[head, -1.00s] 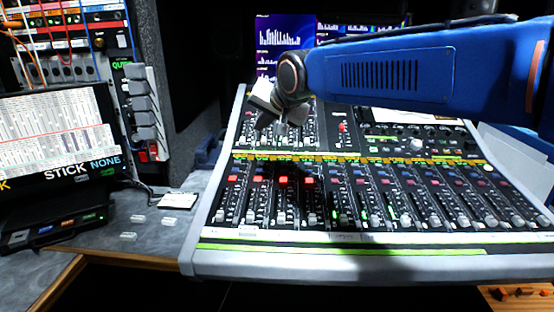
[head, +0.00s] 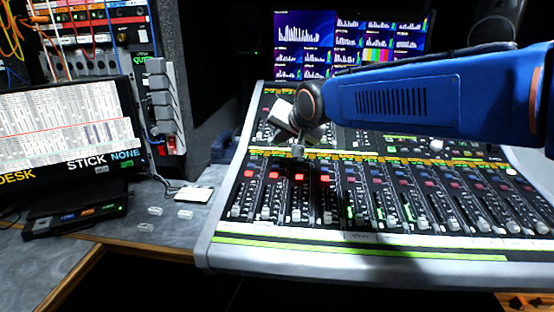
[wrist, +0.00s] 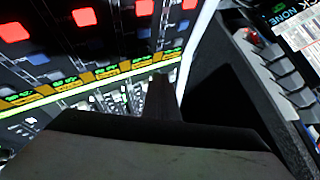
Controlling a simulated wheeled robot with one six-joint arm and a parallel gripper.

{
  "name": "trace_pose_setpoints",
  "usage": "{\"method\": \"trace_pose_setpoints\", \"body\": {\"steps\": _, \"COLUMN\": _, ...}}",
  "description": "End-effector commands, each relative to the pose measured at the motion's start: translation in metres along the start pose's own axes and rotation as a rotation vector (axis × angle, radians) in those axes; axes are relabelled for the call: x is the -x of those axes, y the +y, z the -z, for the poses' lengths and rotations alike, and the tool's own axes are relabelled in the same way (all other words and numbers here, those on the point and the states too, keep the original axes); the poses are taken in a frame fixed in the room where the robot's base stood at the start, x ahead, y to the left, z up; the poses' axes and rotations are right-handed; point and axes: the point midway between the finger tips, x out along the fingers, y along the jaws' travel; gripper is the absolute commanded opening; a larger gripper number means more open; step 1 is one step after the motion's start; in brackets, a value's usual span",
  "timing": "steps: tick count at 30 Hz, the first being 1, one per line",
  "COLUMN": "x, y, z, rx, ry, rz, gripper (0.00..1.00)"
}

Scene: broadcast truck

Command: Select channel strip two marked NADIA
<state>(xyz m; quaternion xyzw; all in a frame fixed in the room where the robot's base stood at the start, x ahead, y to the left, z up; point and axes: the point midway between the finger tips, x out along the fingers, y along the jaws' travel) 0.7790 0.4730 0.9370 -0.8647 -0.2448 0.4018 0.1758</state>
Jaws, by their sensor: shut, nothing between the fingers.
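The mixing console (head: 225,210) fills the middle and right of the head view, with several channel strips side by side. Each of the left strips has a lit red button; the second from the left (head: 274,174) is among them. A yellow label row (head: 340,156) runs above the buttons, too small to read NADIA. My gripper (head: 298,152) is shut and empty, pointing down over the left part of the console near that label row. In the wrist view its dark fingertips (wrist: 161,88) reach toward the yellow label row (wrist: 92,77). Whether they touch the console cannot be told.
A monitor (head: 65,130) reading DESK, STICK, NONE stands at left above a black button unit (head: 75,215). Small clear pieces (head: 155,211) lie on the grey worktop. Grey rocker switches (head: 165,100) rise left of the console. Screens (head: 350,45) are behind it.

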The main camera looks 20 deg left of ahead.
Motion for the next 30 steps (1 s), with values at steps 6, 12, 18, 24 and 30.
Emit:
{"method": "trace_pose_setpoints", "body": {"steps": 6, "x": -0.014, "y": 0.011, "z": -0.011, "rx": 0.0, "ry": -0.001, "rz": -0.001, "gripper": 0.0}}
{"method": "trace_pose_setpoints", "body": {"steps": 12, "x": -0.02, "y": 0.015, "z": -0.015, "rx": 0.0, "ry": 0.0, "rz": 0.0, "gripper": 0.0}}
{"method": "trace_pose_setpoints", "body": {"steps": 18, "x": -0.021, "y": 0.016, "z": -0.015, "rx": 0.0, "ry": 0.0, "rz": 0.0, "gripper": 0.0}}
{"method": "trace_pose_setpoints", "body": {"steps": 24, "x": -0.021, "y": 0.016, "z": -0.015, "rx": 0.0, "ry": 0.0, "rz": 0.0, "gripper": 0.0}}
{"method": "trace_pose_setpoints", "body": {"steps": 30, "x": -0.021, "y": 0.015, "z": -0.015, "rx": 0.0, "ry": 0.0, "rz": 0.0, "gripper": 0.0}}
